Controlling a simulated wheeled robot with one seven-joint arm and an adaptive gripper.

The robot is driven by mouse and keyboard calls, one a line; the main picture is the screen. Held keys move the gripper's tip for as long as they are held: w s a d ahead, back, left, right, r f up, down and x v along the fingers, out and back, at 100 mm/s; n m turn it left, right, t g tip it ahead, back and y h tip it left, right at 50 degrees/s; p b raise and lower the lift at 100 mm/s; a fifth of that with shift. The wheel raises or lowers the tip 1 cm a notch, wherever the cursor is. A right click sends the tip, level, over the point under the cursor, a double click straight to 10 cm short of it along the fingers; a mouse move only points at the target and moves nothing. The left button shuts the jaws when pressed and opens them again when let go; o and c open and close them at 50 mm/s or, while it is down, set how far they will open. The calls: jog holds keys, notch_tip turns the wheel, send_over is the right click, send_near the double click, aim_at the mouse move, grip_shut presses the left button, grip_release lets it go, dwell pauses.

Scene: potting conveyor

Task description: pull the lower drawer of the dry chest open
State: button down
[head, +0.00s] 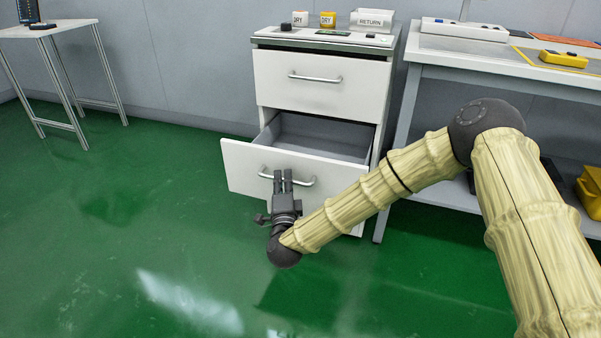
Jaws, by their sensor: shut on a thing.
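The dry chest (378,130) is a white cabinet against the back wall with two drawers. Its upper drawer (320,98) is shut and has a metal bar handle. Its lower drawer (240,167) stands partly open, and its grey, empty-looking inside shows behind the front panel. My gripper (282,178) is at the lower drawer's bar handle (304,182), with its fingers shut on the bar. The fingers hide part of the handle, and my arm hides the lower right of the drawer front.
A workbench (445,61) with a yellow device (563,59) stands close on the right, with a yellow item on its lower shelf. A small table (65,28) stands far left. Small boxes and a RETURN tray (371,20) sit on the chest. The green floor in front and left is clear.

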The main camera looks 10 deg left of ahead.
jog(key=shift+s, duration=0.7)
jog(key=c, duration=1.8)
grip_release()
jog(key=shift+a, duration=0.1)
jog(key=shift+o, duration=0.2)
jog(key=v, duration=1.2)
jog(key=shift+f, duration=0.1)
